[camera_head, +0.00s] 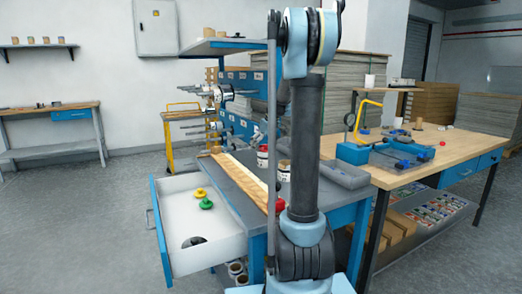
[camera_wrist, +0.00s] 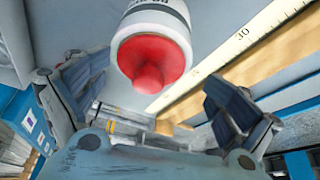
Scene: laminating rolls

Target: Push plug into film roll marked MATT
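In the wrist view a white film roll (camera_wrist: 150,18) with dark lettering, too cut off to read, has a red plug (camera_wrist: 152,65) at its near end. I cannot tell how deep the plug sits. My gripper (camera_wrist: 150,100) is open, its dark fingers wide apart on either side of the view, with nothing gripped. In the head view a white roll with red on it (camera_head: 262,158) stands on the grey bench (camera_head: 238,190), beside another roll (camera_head: 284,172). My gripper is mostly hidden behind my arm there. A red piece (camera_head: 280,205) shows near the bench's front, partly hidden.
An open white drawer (camera_head: 215,245) at left holds a yellow piece (camera_head: 200,193), a green piece (camera_head: 206,204) and a dark object (camera_head: 194,242). A wooden strip with a ruler (camera_wrist: 240,38) runs along the bench. A wooden workbench (camera_head: 460,147) stands at right.

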